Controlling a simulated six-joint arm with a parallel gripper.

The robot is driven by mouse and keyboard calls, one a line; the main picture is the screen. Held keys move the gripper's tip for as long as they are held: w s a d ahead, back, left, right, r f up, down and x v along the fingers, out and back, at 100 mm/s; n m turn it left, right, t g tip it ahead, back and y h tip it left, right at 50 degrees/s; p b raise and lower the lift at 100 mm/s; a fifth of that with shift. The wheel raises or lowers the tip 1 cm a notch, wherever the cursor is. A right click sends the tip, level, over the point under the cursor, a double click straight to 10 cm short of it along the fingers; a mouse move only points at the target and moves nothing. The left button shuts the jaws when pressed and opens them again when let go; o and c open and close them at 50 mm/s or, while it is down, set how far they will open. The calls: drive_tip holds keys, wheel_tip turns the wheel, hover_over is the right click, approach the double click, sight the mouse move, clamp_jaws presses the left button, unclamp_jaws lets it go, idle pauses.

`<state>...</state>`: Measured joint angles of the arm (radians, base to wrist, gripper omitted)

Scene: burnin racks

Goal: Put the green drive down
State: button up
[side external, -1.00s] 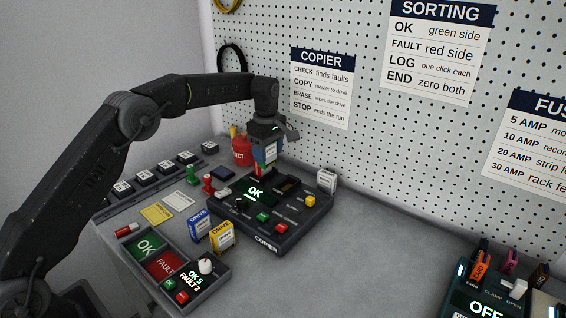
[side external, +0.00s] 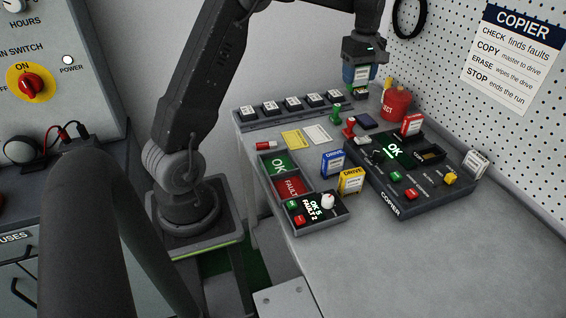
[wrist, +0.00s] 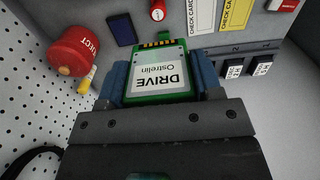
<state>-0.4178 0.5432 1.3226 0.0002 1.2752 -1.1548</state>
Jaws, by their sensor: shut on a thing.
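My gripper (side external: 357,82) is shut on the green drive (wrist: 163,75). In the wrist view its white label reads "DRIVE Ostrelin", and its gold contacts point away from the jaws. In the side view the green drive (side external: 360,93) hangs below the jaws, small and partly hidden. It is in the air above the back of the bench, behind the copier (side external: 410,190). The copier's screen reads OK, and a red drive (side external: 411,125) stands upright at its back.
A blue drive (side external: 333,163) and a yellow drive (side external: 351,180) stand left of the copier. The sorting box (side external: 315,213) has OK and FAULT fields and reads OK 5, FAULT 2. A red pot (side external: 396,106) stands near the gripper. The bench front is clear.

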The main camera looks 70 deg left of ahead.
drive_tip(key=s+a, duration=0.3)
drive_tip(key=s, duration=0.6)
drive_tip(key=s+a, duration=0.4)
drive_tip(key=s, duration=0.6)
drive_tip(key=s+d+f, duration=0.2)
drive_tip(key=s+d, duration=0.1)
drive_tip(key=s, duration=0.4)
drive_tip(key=s+d+f, duration=0.2)
drive_tip(key=s+f, duration=0.1)
drive_tip(key=s, duration=0.4)
hover_over(279, 166)
wheel_tip(279, 166, down, 7)
drive_tip(key=shift+r, duration=0.1)
drive_tip(key=shift+f, duration=2.05)
drive_tip(key=shift+f, duration=0.15)
drive_tip(key=o, duration=1)
drive_tip(key=shift+o, duration=0.2)
